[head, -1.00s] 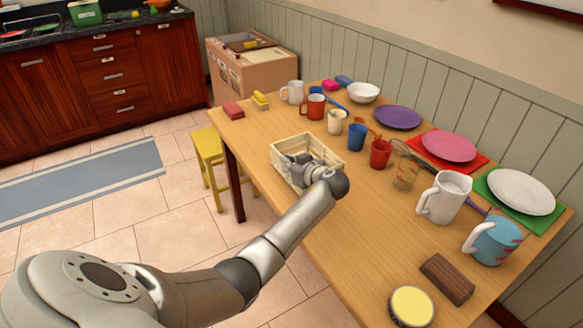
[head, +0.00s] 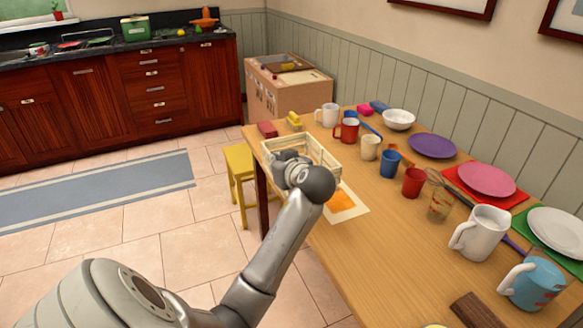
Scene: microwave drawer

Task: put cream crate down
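The cream crate (head: 322,150), an open slatted box, is over the left end of the wooden table, near its left edge. My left gripper (head: 284,157) is at the crate's near left side and appears shut on its wall; my wrist hides part of the grip and the near side. The crate looks level and seems held above the tabletop, but its underside is hidden, so the gap is unclear. A cream mat with an orange patch (head: 343,201) lies on the table just right of the crate, partly covered by my wrist. My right gripper is out of view.
A red block (head: 267,129) and yellow block (head: 294,119) lie behind the crate. A red mug (head: 348,131), cream mug (head: 370,148) and blue cup (head: 390,164) stand to its right. A yellow stool (head: 239,160) stands left of the table. The table's front middle is clear.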

